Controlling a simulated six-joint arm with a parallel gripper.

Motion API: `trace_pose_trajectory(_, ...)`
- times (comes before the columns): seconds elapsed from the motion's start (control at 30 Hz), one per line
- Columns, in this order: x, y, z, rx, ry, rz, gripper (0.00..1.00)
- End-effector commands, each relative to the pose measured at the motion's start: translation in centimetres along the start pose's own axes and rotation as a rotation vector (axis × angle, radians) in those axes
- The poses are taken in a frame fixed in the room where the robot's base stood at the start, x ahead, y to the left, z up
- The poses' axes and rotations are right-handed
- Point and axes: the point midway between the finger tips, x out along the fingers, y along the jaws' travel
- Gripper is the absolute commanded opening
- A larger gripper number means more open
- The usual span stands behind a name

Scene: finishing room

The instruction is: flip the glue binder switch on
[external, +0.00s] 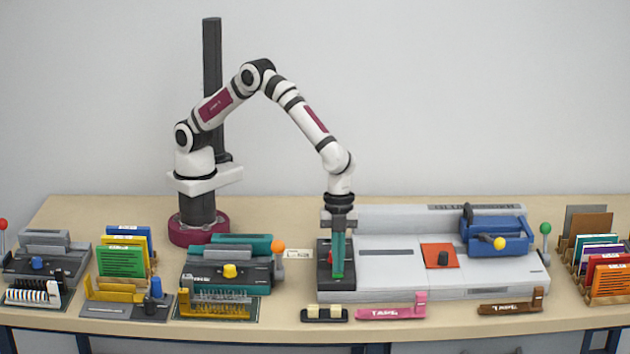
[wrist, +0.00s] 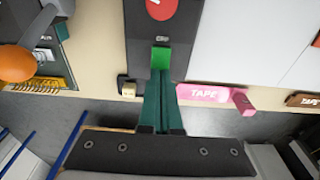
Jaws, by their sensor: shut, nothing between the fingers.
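The glue binder (external: 385,260) is the long light grey machine on the right half of the bench. A dark panel (external: 323,281) is at its left end, also in the wrist view (wrist: 188,35). My gripper (external: 338,262) points straight down over this panel, its teal fingers together and empty. In the wrist view, a bright green piece (wrist: 161,58), apparently the switch, is at the tips of my gripper (wrist: 160,76). I cannot tell whether they touch or which way the switch is set. A small label beside it is hard to read. Behind it is a red disc (wrist: 160,8).
A pink tape holder (external: 392,312) and a small black-and-cream block (external: 325,313) lie in front of the binder. A teal-and-grey machine with an orange knob (external: 278,247) stands close to the left. A blue unit (external: 495,232) sits on the binder's right end.

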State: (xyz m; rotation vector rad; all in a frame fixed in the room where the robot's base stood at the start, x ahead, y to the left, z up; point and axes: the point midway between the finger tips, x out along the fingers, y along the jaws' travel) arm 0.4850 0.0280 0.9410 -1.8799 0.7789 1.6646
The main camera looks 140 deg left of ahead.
Motion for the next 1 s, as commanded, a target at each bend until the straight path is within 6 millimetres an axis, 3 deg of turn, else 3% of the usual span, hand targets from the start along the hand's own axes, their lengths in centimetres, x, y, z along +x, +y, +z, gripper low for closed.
trace_pose_trajectory(0.67,0.8,0.0,-0.1,0.0,-0.001,0.001,0.0)
trace_pose_trajectory(1.0,0.3,0.0,1.2,0.0,-0.002,0.001,0.0)
